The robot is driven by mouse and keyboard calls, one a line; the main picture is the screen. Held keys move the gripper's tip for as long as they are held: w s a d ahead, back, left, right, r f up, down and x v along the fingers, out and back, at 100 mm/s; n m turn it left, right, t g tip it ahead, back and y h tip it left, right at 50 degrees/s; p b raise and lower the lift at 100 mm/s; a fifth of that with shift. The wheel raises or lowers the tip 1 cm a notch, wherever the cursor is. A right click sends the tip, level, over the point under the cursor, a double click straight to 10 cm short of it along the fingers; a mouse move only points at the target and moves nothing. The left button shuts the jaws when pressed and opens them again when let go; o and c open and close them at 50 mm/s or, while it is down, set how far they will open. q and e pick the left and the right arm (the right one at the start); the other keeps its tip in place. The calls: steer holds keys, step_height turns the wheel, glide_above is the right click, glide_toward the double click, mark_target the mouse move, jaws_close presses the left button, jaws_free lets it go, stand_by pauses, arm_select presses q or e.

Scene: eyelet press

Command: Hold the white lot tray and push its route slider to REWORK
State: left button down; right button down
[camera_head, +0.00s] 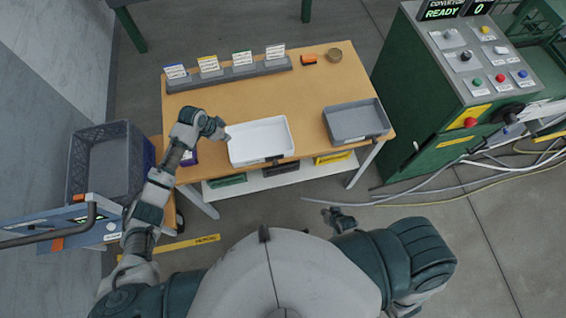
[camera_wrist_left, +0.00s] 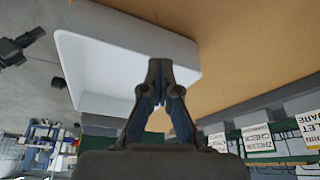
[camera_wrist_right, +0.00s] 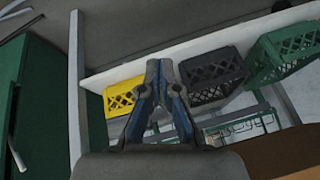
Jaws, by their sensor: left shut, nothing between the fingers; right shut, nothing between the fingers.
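The white lot tray (camera_head: 262,139) sits empty on the front middle of the wooden table. A small dark slider piece (camera_head: 274,159) shows at its front edge; its label is too small to read. My left gripper (camera_head: 226,136) is at the tray's left wall, shut with nothing in it. In the left wrist view the closed fingers (camera_wrist_left: 158,92) lie in front of the white tray (camera_wrist_left: 112,62); I cannot tell whether they touch it. My right gripper (camera_head: 333,211) is shut and empty, in front of and below the table edge. Its closed fingers (camera_wrist_right: 160,85) show in the right wrist view.
A grey tray (camera_head: 352,122) stands right on the table (camera_head: 312,92). A rack of label cards (camera_head: 228,74), an orange item (camera_head: 309,58) and a round brown item (camera_head: 335,54) are behind. Crates sit on the lower shelf (camera_head: 300,168). A green control cabinet (camera_head: 430,125) stands right.

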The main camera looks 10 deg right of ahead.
arm_select(q)
steer(key=shift+s+f, duration=0.15)
steer(key=shift+f, duration=0.15)
arm_select(e)
steer(key=w+a+r+t+y, duration=0.1)
steer(key=w+a+r, duration=0.1)
steer(key=r, duration=0.9)
steer(key=w+a+r+m+t+y, duration=0.1)
steer(key=w+a+r+t+y, duration=0.1)
steer(key=r, duration=0.9)
steer(key=w+a+r+m+t+y, duration=0.1)
steer(key=w+a+r, duration=0.2)
steer(key=r, duration=0.9)
steer(key=shift+w+a+y, duration=0.35)
steer(key=shift+y, duration=0.05)
arm_select(q)
steer(key=shift+a, duration=0.1)
arm_select(e)
glide_toward(276, 160)
steer(key=x, duration=0.4)
steer(key=shift+w+d, duration=0.2)
steer(key=shift+w, duration=0.2)
steer(key=shift+a+f, duration=0.5)
steer(key=shift+a, duration=0.1)
